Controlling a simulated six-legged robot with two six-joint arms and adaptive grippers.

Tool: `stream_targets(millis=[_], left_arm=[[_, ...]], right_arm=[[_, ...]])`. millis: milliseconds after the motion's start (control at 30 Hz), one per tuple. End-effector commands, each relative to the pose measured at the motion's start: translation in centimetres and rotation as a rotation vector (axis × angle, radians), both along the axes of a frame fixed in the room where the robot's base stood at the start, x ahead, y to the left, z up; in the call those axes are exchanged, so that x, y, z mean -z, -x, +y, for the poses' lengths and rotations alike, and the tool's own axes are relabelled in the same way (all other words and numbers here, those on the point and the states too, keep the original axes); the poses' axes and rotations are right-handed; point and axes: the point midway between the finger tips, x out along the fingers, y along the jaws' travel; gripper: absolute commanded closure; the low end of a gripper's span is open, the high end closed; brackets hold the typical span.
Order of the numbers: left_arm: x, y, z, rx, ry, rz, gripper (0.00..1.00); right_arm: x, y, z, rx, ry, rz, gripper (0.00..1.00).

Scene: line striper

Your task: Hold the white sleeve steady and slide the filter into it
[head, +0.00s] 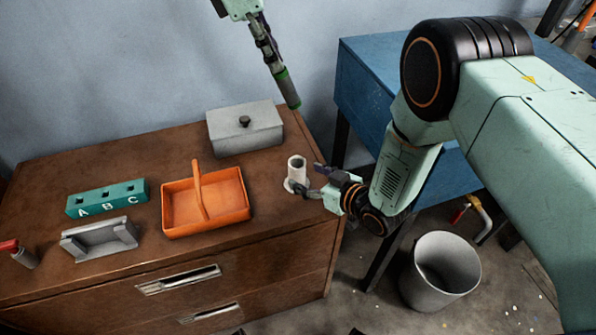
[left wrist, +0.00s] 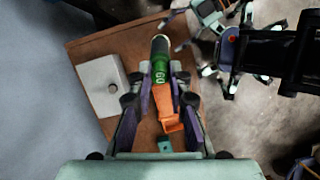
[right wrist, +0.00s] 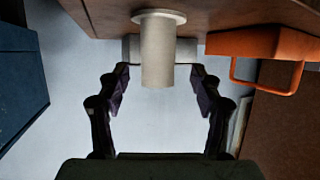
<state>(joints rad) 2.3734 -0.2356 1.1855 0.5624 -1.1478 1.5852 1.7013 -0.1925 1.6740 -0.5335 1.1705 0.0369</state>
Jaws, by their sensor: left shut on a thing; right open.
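The white sleeve (head: 297,172) stands upright on the brown cabinet near its right edge, on a round flange. In the right wrist view the sleeve (right wrist: 157,55) appears upside down between the fingers. My right gripper (head: 311,181) is open beside the sleeve, fingers spread to either side, with visible gaps in the right wrist view. My left gripper (head: 273,66) is shut on the filter (head: 288,90), a dark cylinder with a green band, held tilted in the air above and behind the sleeve.
A grey lidded box (head: 245,130) stands behind the sleeve. An orange basket (head: 205,204), a teal A-B-C block (head: 107,198) and a grey cradle (head: 99,240) lie left. A blue table (head: 370,85) and a bin (head: 440,272) are right.

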Motion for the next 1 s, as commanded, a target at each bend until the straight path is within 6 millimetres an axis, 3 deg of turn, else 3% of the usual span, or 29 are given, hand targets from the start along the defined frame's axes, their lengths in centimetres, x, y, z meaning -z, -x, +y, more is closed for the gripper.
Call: stream_targets(millis=[300, 800, 1000], left_arm=[[0.0, 0.0, 0.0, 0.000, 0.000, 0.000, 1.00], [0.0, 0.0, 0.0, 0.000, 0.000, 0.000, 1.00], [0.0, 0.0, 0.0, 0.000, 0.000, 0.000, 1.00]], right_arm=[[1.7, -3.0, 2.5, 0.001, 0.000, 0.000, 0.34], [2.2, -3.9, 3.2, 0.003, 0.000, 0.002, 0.34], [2.2, -3.9, 3.2, 0.002, 0.001, 0.002, 0.50]])
